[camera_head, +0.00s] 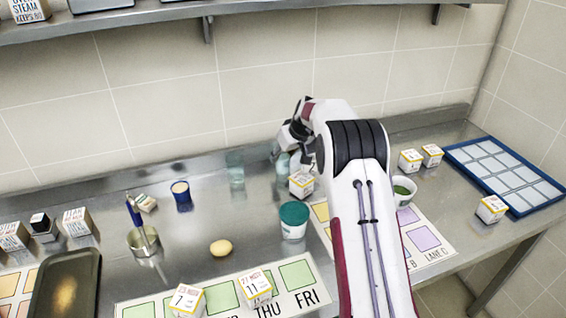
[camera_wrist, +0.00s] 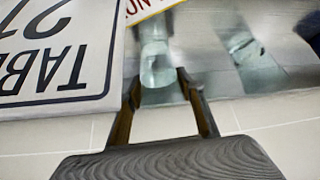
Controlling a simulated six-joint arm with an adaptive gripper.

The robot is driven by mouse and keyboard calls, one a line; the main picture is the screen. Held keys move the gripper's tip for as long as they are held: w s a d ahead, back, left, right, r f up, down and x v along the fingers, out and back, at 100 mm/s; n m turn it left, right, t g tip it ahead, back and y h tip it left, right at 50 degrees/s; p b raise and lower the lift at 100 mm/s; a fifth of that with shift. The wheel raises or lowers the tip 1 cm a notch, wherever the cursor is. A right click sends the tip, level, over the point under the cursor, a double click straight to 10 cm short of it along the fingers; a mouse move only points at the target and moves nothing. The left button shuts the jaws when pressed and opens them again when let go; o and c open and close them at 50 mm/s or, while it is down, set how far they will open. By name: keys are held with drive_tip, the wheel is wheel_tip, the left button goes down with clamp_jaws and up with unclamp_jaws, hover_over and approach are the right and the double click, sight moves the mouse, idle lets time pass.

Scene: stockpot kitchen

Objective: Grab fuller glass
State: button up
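Two clear glasses stand near the back of the steel counter. The left glass (camera_head: 236,170) stands free, and the other glass (camera_head: 283,165) is by my gripper (camera_head: 292,150), partly covered by it. In the wrist view my gripper (camera_wrist: 158,82) is open, its two dark fingers apart. One glass (camera_wrist: 157,60) shows between and just beyond the fingertips; I cannot tell if they touch it. The second glass (camera_wrist: 250,62) is to the right, outside the fingers. Both look pale blue-green; I cannot tell their fill levels clearly.
A printed carton (camera_head: 301,185) stands close in front of the gripper-side glass; a large "TABLE 21" label (camera_wrist: 55,50) fills the wrist view's left. A teal-topped tub (camera_head: 293,220), yellow lemon-like object (camera_head: 221,248) and blue cup (camera_head: 181,195) stand nearby. The tiled wall is close behind.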

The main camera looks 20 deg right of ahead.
drive_tip(key=c, duration=0.5)
drive_tip(key=shift+o, duration=0.2)
drive_tip(key=shift+r, duration=0.3)
wheel_tip(320, 180, up, 9)
idle(1.1)
drive_tip(key=shift+r, duration=0.2)
idle(0.6)
